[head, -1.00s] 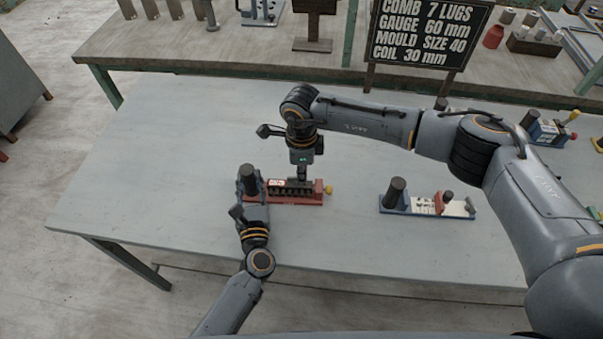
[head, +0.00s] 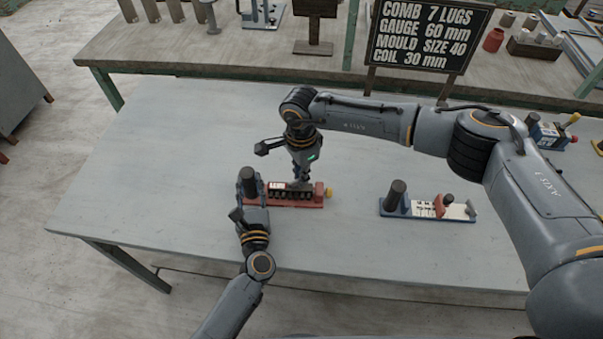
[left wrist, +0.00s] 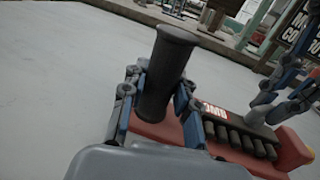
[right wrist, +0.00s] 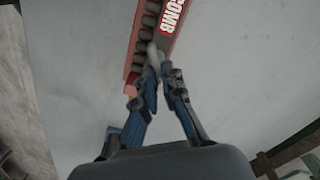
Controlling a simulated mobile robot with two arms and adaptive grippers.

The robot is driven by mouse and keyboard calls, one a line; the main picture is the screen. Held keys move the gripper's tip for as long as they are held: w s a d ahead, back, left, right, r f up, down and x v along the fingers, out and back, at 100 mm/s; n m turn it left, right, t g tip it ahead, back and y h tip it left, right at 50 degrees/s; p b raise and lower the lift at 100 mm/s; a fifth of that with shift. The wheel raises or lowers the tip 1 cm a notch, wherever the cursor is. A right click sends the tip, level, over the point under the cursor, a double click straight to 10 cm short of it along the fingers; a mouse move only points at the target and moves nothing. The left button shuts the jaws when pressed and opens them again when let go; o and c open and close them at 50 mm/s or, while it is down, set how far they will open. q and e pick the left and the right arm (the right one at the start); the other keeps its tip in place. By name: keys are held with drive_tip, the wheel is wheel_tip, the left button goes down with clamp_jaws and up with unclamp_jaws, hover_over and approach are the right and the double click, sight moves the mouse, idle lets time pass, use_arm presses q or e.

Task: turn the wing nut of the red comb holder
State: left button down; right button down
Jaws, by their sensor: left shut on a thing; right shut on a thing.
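The red comb holder (head: 290,203) lies on the grey table, with a dark upright handle (head: 248,176) at its left end and a row of dark lugs. My left gripper (left wrist: 158,98) is shut around the lower part of the handle, which stands upright in the left wrist view (left wrist: 168,62). My right gripper (head: 301,184) comes down from above on the right part of the holder. In the right wrist view its fingertips (right wrist: 157,66) are closed on a small grey piece, apparently the wing nut (right wrist: 152,52), mostly hidden by the fingers.
A blue holder (head: 408,211) with a dark handle lies to the right on the same table. Another blue holder (head: 548,133) is at the far right. The table's left part is clear.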

idle(0.3)
drive_tip(key=c, duration=1.5)
unclamp_jaws()
drive_tip(key=shift+o, duration=0.2)
drive_tip(key=shift+r, duration=0.15)
wheel_tip(320, 180, up, 12)
use_arm(q)
drive_tip(key=c, duration=0.9)
unclamp_jaws()
drive_tip(key=shift+c, duration=0.2)
